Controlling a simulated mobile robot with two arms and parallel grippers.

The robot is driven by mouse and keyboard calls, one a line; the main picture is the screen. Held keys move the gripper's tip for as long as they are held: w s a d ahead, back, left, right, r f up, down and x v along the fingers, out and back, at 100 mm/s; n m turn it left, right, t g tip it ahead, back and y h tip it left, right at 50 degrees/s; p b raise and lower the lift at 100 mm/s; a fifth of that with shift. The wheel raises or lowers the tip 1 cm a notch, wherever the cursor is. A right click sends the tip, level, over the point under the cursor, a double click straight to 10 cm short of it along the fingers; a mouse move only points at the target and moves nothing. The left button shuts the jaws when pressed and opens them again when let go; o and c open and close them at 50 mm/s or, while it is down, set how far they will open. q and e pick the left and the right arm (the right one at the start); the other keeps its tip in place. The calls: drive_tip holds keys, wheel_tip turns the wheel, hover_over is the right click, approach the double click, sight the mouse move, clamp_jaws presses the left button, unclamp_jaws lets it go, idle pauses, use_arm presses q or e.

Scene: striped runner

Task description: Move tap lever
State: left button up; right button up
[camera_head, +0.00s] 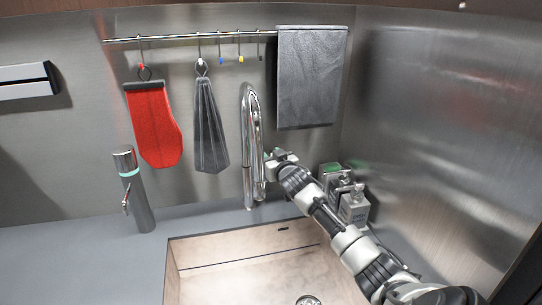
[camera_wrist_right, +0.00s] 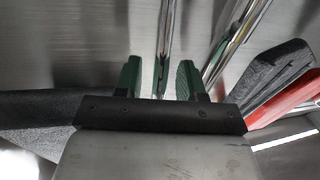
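A chrome gooseneck tap (camera_head: 249,150) stands behind the sink. My right gripper (camera_head: 270,160) is close to the right side of its upright part, with my arm reaching in from the lower right. In the right wrist view the two green fingers (camera_wrist_right: 159,80) are apart, so the gripper is open. A thin chrome bar (camera_wrist_right: 166,40) shows in line with the gap between them; I cannot tell whether it touches a finger or is the lever. A thicker chrome tube (camera_wrist_right: 232,45) runs slanted to the right. The tap lever is not clear in the head view. My left gripper is out of view.
A sink basin (camera_head: 240,270) lies in front. A grey cylinder with a teal band (camera_head: 135,190) stands left. Bottles (camera_head: 354,205) stand right, beside my arm. A red mitt (camera_head: 155,125), a grey cloth (camera_head: 210,125) and a grey towel (camera_head: 311,80) hang from a rail (camera_head: 180,37).

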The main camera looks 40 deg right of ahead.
clamp_jaws()
idle(0.3)
drive_tip(key=shift+a+f+b, duration=0.1)
drive_tip(key=shift+f+b, duration=0.15)
drive_tip(key=shift+b, duration=0.15)
drive_tip(key=t+b, duration=0.1)
drive_tip(key=s+b, duration=0.1)
drive_tip(key=b, duration=0.1)
drive_tip(key=shift+s+a+f+t+h, duration=0.1)
drive_tip(key=shift+s+a+t+h, duration=0.05)
drive_tip(key=shift+a+t+h, duration=0.2)
unclamp_jaws()
